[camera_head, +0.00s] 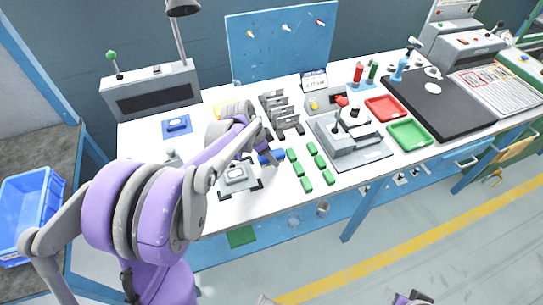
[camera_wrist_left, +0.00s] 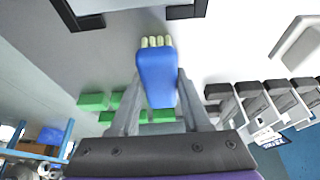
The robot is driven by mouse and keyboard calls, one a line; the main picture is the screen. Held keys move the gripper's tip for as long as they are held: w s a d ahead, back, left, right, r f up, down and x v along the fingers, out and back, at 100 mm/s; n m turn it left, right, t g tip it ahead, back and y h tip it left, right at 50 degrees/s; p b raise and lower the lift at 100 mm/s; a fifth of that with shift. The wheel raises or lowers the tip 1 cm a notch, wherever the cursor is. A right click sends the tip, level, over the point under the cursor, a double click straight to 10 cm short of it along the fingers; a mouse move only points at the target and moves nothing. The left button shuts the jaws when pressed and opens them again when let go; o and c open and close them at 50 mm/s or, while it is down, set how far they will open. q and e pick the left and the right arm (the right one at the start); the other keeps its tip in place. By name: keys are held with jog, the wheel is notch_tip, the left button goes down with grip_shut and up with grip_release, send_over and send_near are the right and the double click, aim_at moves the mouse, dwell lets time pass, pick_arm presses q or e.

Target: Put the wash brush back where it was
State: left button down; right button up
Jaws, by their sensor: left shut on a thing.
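The wash brush (camera_wrist_left: 157,75) has a blue body with several pale bristle tufts at its far end. My left gripper (camera_wrist_left: 156,95) is shut on it, with one finger on each side. In the head view the blue brush (camera_head: 272,157) shows at the end of my left arm, over the white bench between the grey device and the green blocks. My left gripper (camera_head: 262,154) is partly hidden there by its own arm. I cannot tell from these views whether the brush touches the bench. My right gripper does not show clearly in either view.
Green blocks (camera_head: 303,169) lie in rows just right of the brush. A grey device (camera_head: 236,175) on a dark frame stands left of it. Grey slotted holders (camera_head: 284,118) stand behind. A grey fixture (camera_head: 350,140), a red tray (camera_head: 383,108) and a green tray (camera_head: 410,133) are farther right.

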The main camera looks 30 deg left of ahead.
pick_arm(q)
jog(key=shift+f, duration=0.1)
jog(key=shift+f, duration=0.1)
jog(key=shift+c, duration=1.8)
grip_release()
